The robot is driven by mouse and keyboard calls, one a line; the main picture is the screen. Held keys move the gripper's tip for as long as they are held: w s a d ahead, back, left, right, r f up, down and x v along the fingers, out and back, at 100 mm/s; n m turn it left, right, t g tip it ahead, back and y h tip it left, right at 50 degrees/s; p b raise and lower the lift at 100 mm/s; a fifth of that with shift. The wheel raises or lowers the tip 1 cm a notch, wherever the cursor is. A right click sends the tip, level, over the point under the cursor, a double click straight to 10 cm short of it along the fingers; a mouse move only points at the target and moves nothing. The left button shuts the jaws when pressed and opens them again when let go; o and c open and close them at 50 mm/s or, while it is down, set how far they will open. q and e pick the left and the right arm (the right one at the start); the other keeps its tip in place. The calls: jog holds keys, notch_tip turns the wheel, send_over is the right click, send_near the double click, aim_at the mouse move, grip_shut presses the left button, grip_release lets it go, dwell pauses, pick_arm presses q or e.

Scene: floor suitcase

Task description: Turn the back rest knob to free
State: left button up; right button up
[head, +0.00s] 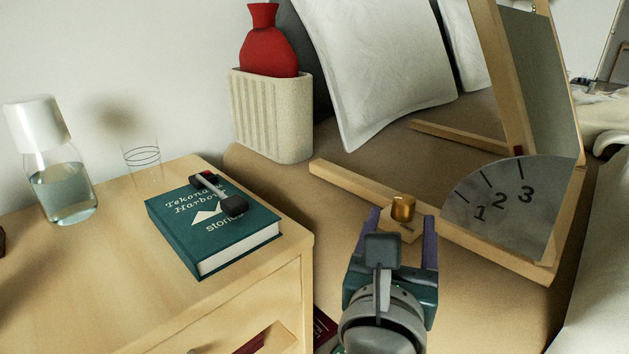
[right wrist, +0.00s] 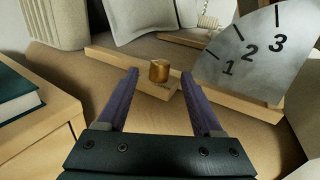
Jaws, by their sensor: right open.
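The back rest (head: 385,196) is a wooden frame on the bed with a raised panel and a grey quarter-round dial (head: 508,208) marked 1, 2 and 3. A brass knob (head: 403,208) sits on its near wooden rail; it also shows in the right wrist view (right wrist: 159,71). My right gripper (head: 403,228) is open and empty, its two purple fingers pointing at the knob. In the right wrist view the knob lies between and just beyond the fingertips (right wrist: 160,72), apparently not touched. I cannot tell the knob's setting. My left gripper is not in view.
A wooden nightstand (head: 100,262) at left carries a green book (head: 205,245) with a small dark object on it, and a water carafe (head: 62,190). A ribbed cream container (head: 270,118) holds a red bottle (head: 268,45). White pillows (head: 375,65) lie behind the back rest.

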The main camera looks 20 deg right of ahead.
aim_at(403, 208)
jog(key=b+x, duration=0.1)
jog(key=x, duration=0.5)
jog(key=shift+w+d, duration=0.1)
grip_shut()
dwell(0.3)
